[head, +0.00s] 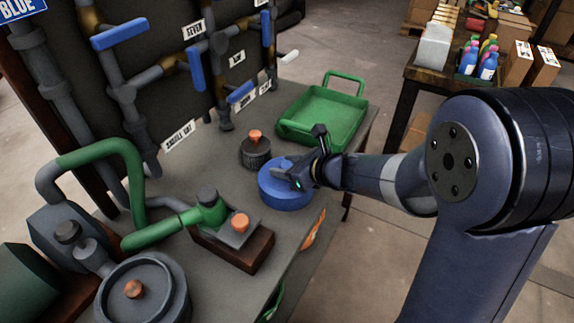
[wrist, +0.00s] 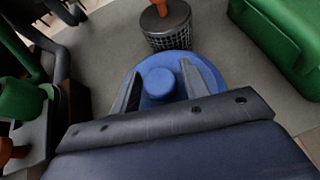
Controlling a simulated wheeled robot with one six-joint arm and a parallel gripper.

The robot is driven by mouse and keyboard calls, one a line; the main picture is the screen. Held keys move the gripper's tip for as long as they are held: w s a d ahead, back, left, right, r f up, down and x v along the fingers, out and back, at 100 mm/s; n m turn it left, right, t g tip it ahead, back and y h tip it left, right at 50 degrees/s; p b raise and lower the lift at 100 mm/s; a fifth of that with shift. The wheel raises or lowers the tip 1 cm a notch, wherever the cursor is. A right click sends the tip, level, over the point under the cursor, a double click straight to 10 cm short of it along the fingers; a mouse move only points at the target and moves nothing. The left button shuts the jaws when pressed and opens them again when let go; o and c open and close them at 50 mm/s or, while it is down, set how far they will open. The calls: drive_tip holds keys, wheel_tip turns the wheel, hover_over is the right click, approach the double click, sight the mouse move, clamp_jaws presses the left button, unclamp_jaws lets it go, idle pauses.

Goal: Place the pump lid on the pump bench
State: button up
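The blue round lid (head: 285,190) with a short blue knob is at the right front part of the grey pump bench (head: 215,155). It looks level, and I cannot tell for sure whether it touches the bench top. My gripper (head: 290,178) reaches in over the lid from the right. In the wrist view the lid (wrist: 185,65) lies under my gripper (wrist: 172,80). The two fingers stand apart on either side of the knob (wrist: 160,82), with gaps visible beside it. The lid's near side is hidden by my gripper.
A dark strainer with an orange knob (head: 255,152) stands just behind the lid. A green tray (head: 325,115) sits at the back right. The pump with green pipes (head: 210,210) and a grey round vessel (head: 145,290) are at left. Pipes with blue valve handles (head: 120,33) rise behind.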

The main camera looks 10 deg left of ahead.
drive_tip(key=shift+o, duration=0.6)
drive_tip(key=shift+r+p, duration=0.25)
drive_tip(key=shift+p, duration=0.05)
drive_tip(key=p+v, duration=0.2)
drive_tip(key=v, duration=1)
drive_tip(key=shift+f+p, duration=0.15)
drive_tip(key=shift+p, duration=0.15)
